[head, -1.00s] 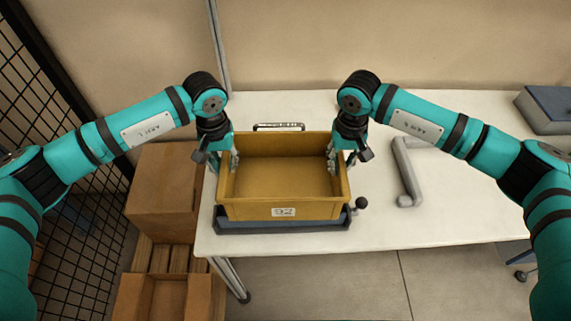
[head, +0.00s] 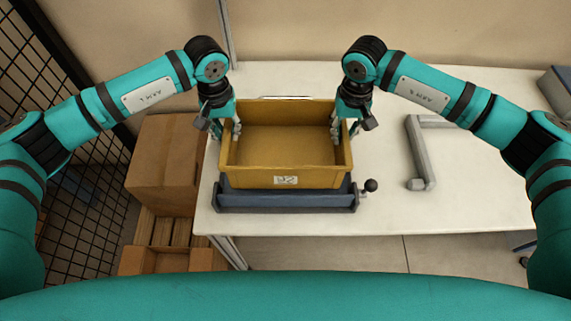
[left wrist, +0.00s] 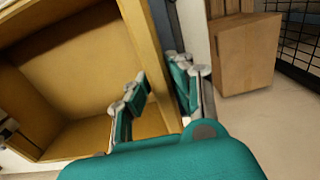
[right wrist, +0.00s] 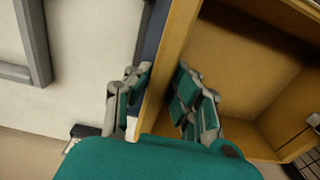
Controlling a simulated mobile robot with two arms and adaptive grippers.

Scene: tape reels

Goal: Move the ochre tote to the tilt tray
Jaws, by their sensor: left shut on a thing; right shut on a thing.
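The ochre tote (head: 285,178) is an open, empty bin with a white label on its front. It appears level over a blue-grey tray (head: 285,201) with a black knob, which looks like the tilt tray. Whether the tote touches the tray is hard to tell. My left gripper (head: 236,130) is shut on the tote's left wall, one finger inside and one outside; the left wrist view shows this grip (left wrist: 158,92). My right gripper (head: 336,130) is shut on the right wall the same way, also in the right wrist view (right wrist: 158,85).
A grey bent bar (head: 418,155) lies on the white table (head: 470,190) right of the tray. A blue-grey box (head: 557,90) is at the far right. Cardboard boxes (head: 163,165) and a black mesh fence (head: 70,130) stand left of the table.

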